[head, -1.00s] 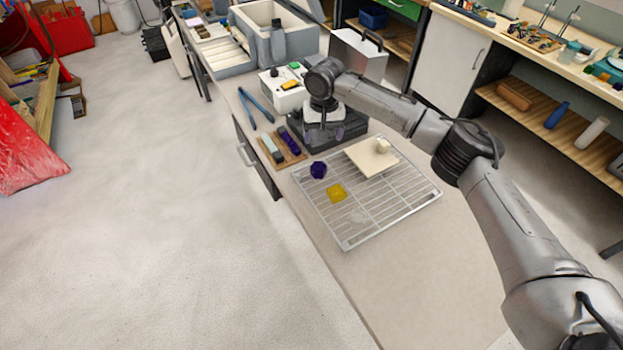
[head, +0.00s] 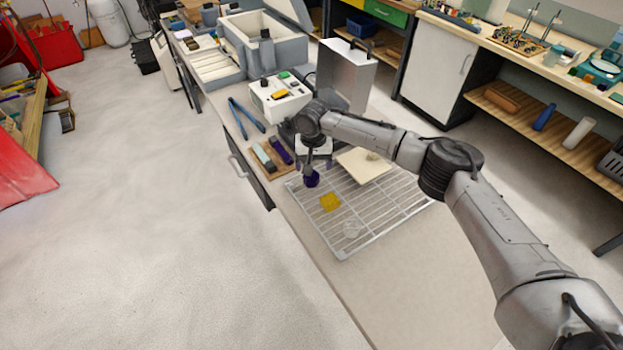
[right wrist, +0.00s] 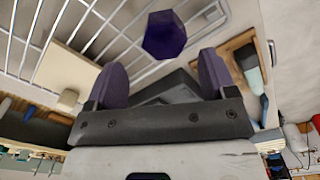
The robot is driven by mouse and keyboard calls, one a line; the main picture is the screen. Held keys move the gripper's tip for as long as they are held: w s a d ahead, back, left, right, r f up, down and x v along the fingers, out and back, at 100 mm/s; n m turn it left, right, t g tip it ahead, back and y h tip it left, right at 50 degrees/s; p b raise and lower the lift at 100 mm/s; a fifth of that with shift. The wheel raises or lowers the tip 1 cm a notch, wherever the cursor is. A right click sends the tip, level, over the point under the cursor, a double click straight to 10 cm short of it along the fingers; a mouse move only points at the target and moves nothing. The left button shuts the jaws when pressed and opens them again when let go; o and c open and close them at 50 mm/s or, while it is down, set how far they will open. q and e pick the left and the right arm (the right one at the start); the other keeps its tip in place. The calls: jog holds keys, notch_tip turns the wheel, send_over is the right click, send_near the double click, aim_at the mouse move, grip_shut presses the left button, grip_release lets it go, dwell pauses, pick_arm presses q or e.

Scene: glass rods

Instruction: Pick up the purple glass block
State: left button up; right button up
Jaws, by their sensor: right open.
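The purple glass block (head: 311,180), dark and faceted, sits at the left part of the wire rack (head: 393,214) in the head view. In the right wrist view the block (right wrist: 164,35) is just beyond and between the fingertips, with a gap. My right gripper (right wrist: 163,72) is open and empty, its two purple-grey fingers spread apart. In the head view the right gripper (head: 309,167) is close to the block and partly hides it. My left gripper is not in view.
A yellow piece (head: 330,203) and a clear piece (head: 352,229) lie on the rack near the block, with a cream board (head: 362,168) behind. A wooden tray (head: 261,167) with bars stands at left. Blue-handled tongs (head: 246,117) lie farther back. The front bench top is clear.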

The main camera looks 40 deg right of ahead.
aim_at(311, 179)
jog(key=shift+w+a+f, duration=0.1)
jog(key=shift+f, duration=1.1)
jog(key=shift+w+a+f, duration=0.1)
jog(key=shift+f, duration=1.1)
jog(key=c, duration=1)
jog(key=shift+c, duration=0.3)
jog(key=shift+r, duration=0.1)
